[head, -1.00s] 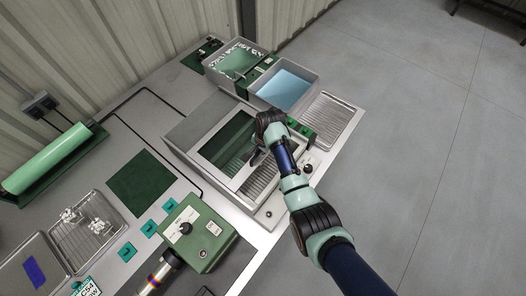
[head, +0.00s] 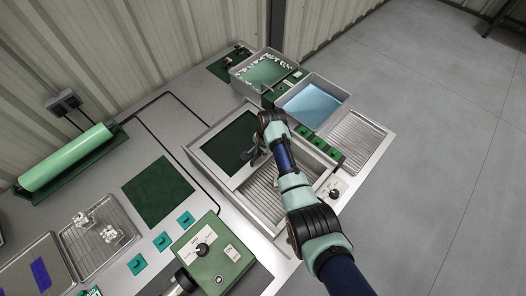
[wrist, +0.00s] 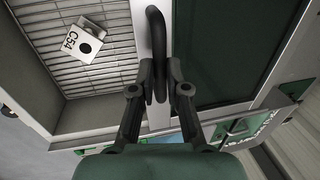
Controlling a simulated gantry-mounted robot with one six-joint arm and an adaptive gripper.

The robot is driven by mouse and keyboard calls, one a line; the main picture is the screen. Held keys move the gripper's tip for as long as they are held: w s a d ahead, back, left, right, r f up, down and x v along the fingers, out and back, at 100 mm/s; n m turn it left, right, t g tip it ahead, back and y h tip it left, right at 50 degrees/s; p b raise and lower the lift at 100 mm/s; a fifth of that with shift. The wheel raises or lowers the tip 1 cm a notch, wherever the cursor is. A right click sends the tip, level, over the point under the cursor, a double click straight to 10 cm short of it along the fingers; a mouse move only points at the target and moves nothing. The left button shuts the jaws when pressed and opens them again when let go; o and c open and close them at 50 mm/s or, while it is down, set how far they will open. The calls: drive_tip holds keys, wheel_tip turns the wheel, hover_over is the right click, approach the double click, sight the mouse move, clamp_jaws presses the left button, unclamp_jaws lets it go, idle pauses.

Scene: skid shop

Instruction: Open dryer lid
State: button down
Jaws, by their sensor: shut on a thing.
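The dryer (head: 268,228) is a grey box on the bench with a sliding lid (head: 228,146) that has a dark panel. The lid covers the far-left part, and the slatted interior (head: 268,194) lies open to its right. My gripper (head: 256,156) is at the lid's front edge. In the wrist view my gripper (wrist: 160,74) is shut on the dark bar handle (wrist: 156,28) of the lid. The dark panel (wrist: 222,50) is on the right there and the open interior (wrist: 75,68) on the left. A white tag marked C54 (wrist: 82,41) lies inside the dryer.
A blue-bottomed tray (head: 312,104) and a green-bottomed tray (head: 264,72) stand behind the dryer. A wire rack (head: 358,140) is to the right. A green control box (head: 214,252) is in front left, and a dark green mat (head: 158,189) lies left.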

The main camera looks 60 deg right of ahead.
drive_tip(key=c, duration=1.2)
unclamp_jaws()
drive_tip(key=r, duration=0.4)
drive_tip(key=s+r, duration=0.1)
drive_tip(key=r, duration=0.3)
drive_tip(key=s+r, duration=0.1)
drive_tip(key=r, duration=0.3)
drive_tip(key=shift+s+a, duration=0.15)
drive_tip(key=shift+a, duration=0.1)
drive_tip(key=shift+f, duration=0.1)
